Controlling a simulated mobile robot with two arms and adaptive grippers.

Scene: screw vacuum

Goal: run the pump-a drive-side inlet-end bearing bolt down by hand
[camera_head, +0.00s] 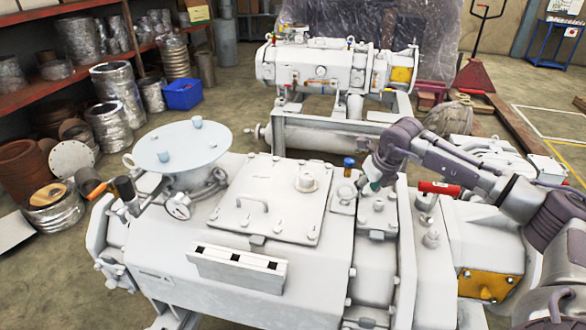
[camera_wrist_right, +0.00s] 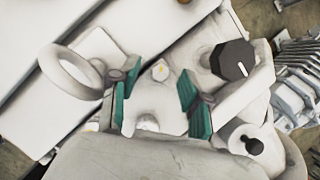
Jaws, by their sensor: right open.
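The white vacuum pump (camera_head: 150,245) fills the foreground of the head view. My right gripper (camera_head: 368,184) comes in from the right and hangs low over the bearing housing at the right end of the flat cover. In the right wrist view its two green-padded fingers (camera_wrist_right: 157,97) stand apart with nothing held between them. A small bolt head with a yellow mark (camera_wrist_right: 160,70) lies in the gap between the fingers, apart from both pads. I cannot tell how far the bolt is run in. My left gripper is not in view.
A dark knob with a white line (camera_wrist_right: 232,60) and a lifting ring (camera_wrist_right: 70,72) stand close beside the fingers. A red handle (camera_head: 438,188) is to the right. A white block with square holes (camera_head: 238,268) sits on the pump. A second pump (camera_head: 320,68) stands behind.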

